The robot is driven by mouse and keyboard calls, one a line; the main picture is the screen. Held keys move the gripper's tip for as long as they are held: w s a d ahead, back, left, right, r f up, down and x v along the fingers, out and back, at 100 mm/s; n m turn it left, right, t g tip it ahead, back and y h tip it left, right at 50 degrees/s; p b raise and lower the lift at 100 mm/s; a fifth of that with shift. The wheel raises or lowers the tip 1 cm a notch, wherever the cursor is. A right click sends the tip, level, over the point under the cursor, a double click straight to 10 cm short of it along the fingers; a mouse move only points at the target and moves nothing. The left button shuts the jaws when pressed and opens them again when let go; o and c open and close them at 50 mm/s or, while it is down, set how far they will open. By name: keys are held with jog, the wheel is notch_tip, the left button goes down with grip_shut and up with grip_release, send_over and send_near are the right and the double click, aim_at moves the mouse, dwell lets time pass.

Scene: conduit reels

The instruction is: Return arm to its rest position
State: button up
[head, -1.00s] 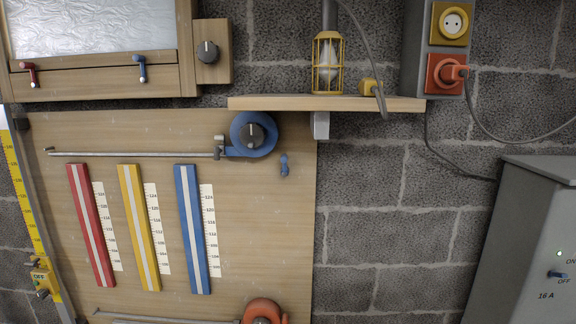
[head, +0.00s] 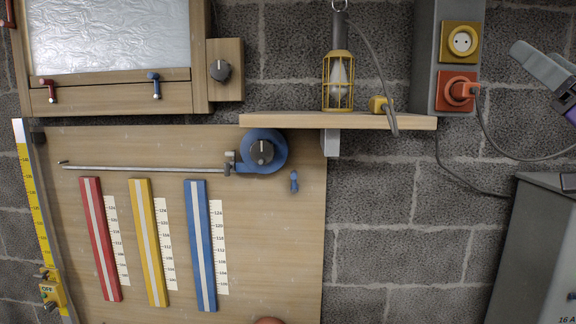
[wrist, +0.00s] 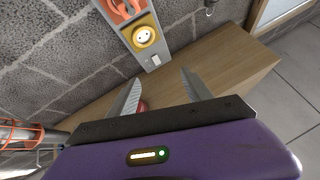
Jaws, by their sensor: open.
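My gripper shows in the wrist view (wrist: 160,76). Its two grey fingers are spread apart with nothing held between them, in front of a purple body. A grey and purple part of my arm (head: 548,72) enters the head view at the right edge, right of the sockets and above the grey cabinet; the rest of it is out of frame.
A wooden shelf (head: 290,120) carries a yellow caged lamp (head: 339,80). A grey cabinet (head: 530,250) stands lower right. Bare block wall lies between.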

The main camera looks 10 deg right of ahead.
jog(key=s+a+f+m+g+h, duration=0.1)
jog(key=s+a+f+m+h, duration=0.15)
jog(key=f, duration=0.85)
jog(key=s+a+f+m+g+h, duration=0.1)
jog(key=a+f+h, duration=0.15)
jog(key=f, duration=0.85)
jog(key=s+a+f+m+g+h, duration=0.1)
jog(key=a+f+m+h, duration=0.15)
jog(key=f, duration=0.85)
jog(key=s+a+f+n+g+y, duration=0.2)
jog(key=s+a+f, duration=0.3)
jog(key=s+f, duration=0.3)
jog(key=s+a+f+n+g+y, duration=0.3)
jog(key=s+a+f, duration=0.3)
jog(key=s+f, duration=0.3)
jog(key=s+a+f+n+g+y+b, duration=0.1)
jog(key=s+a+f+n+g+y, duration=0.1)
jog(key=s+a+f, duration=0.4)
jog(key=s+f+n+y, duration=0.1)
jog(key=s+f+y, duration=0.1)
jog(key=s+f, duration=0.1)
jog(key=shift+s+g, duration=0.3)
jog(key=shift+s, duration=0.35)
jog(key=shift+a, duration=0.1)
jog(key=shift+c, duration=0.2)
